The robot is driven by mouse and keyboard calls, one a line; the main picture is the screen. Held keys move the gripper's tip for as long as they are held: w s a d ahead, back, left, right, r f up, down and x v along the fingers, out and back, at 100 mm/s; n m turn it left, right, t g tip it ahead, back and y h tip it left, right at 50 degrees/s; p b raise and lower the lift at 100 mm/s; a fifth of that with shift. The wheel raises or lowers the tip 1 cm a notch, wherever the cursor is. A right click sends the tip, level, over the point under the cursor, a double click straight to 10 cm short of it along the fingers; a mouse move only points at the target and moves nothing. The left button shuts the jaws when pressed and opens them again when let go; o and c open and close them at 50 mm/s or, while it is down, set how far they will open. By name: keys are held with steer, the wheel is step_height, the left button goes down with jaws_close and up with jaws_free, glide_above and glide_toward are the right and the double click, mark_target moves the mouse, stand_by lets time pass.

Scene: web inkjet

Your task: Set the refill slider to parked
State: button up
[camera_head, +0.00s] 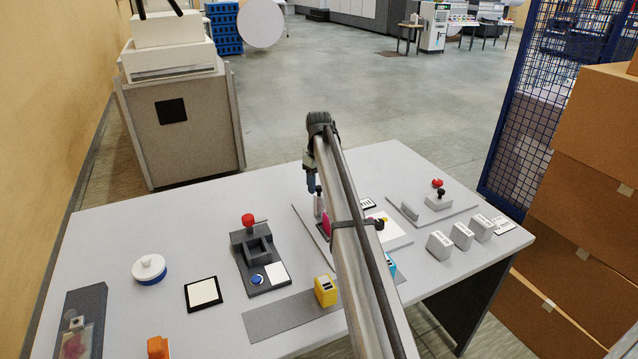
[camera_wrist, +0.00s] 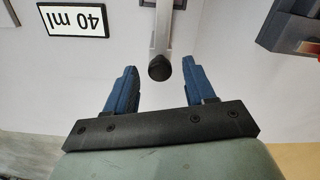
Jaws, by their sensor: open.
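A black-tipped, pale stem (camera_head: 318,203) stands on the back part of the table, beside the dark-edged tray with the magenta part; it may be the refill slider's handle, but I cannot read a marking. In the wrist view its round black knob (camera_wrist: 161,68) appears between my two blue fingers. My gripper (camera_head: 311,183) is just above and beside it, pointing down. In the wrist view my gripper (camera_wrist: 159,74) is open, with gaps on both sides of the knob. My forearm hides part of the mechanism in the head view.
A "40 ml" label (camera_wrist: 77,20) lies near the knob.

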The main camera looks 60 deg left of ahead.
steer(key=shift+c, duration=0.4)
jaws_close()
stand_by(0.4)
